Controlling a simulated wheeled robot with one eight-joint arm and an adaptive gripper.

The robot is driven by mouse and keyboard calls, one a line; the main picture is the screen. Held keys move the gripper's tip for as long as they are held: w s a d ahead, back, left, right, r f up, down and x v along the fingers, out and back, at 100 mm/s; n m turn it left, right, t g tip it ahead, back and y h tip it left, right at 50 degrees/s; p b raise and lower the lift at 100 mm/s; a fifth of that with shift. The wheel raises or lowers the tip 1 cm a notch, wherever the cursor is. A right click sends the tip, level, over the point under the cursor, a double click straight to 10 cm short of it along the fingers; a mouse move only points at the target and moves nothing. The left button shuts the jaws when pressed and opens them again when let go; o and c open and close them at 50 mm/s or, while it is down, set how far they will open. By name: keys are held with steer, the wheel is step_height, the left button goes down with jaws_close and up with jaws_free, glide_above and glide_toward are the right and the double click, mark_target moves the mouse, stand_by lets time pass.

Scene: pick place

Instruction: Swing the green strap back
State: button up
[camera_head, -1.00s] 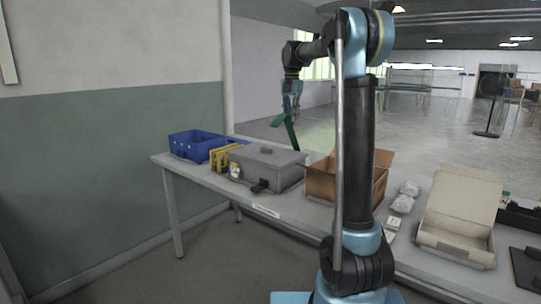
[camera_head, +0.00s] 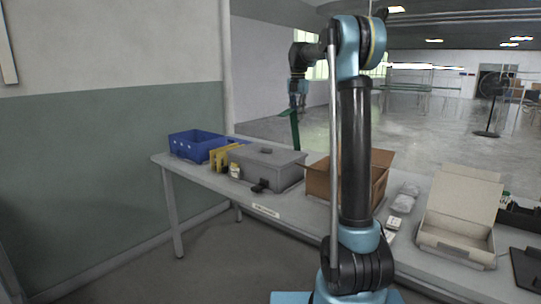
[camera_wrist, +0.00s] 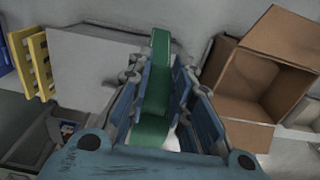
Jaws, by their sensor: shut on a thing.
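The green strap (camera_head: 295,130) hangs from my gripper (camera_head: 297,103), above the table and just right of the grey case in the head view. In the wrist view the green strap (camera_wrist: 158,85) runs between the two blue fingers of my gripper (camera_wrist: 160,95), which is shut on it. The strap's far end reaches beyond the fingertips. In the head view its lower end is in front of or near the back of the grey case; I cannot tell whether it touches anything.
On the table (camera_head: 205,178) stand a blue crate (camera_head: 190,150), a yellow rack (camera_head: 222,158), the grey case (camera_head: 262,172), a small bottle (camera_head: 234,170) and an open cardboard box (camera_head: 318,184). An open beige box (camera_head: 460,215) stands farther right. The air above the table's left part is clear.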

steer(key=shift+w+d+f, duration=0.25)
steer(key=shift+w+d, duration=0.5)
steer(key=shift+w, duration=0.2)
steer(key=shift+w+d+f, duration=0.25)
steer(key=shift+w+d, duration=0.45)
steer(key=shift+w, duration=0.25)
steer(key=o, duration=0.8)
steer(key=shift+s+a+r, duration=0.1)
steer(key=shift+s, duration=0.05)
steer(key=shift+s+a+r, duration=0.9)
steer(key=shift+s+r, duration=0.25)
steer(key=shift+r, duration=0.05)
steer(key=shift+s+a+r, duration=0.85)
steer(key=shift+s+r, duration=0.25)
steer(key=shift+r, duration=0.1)
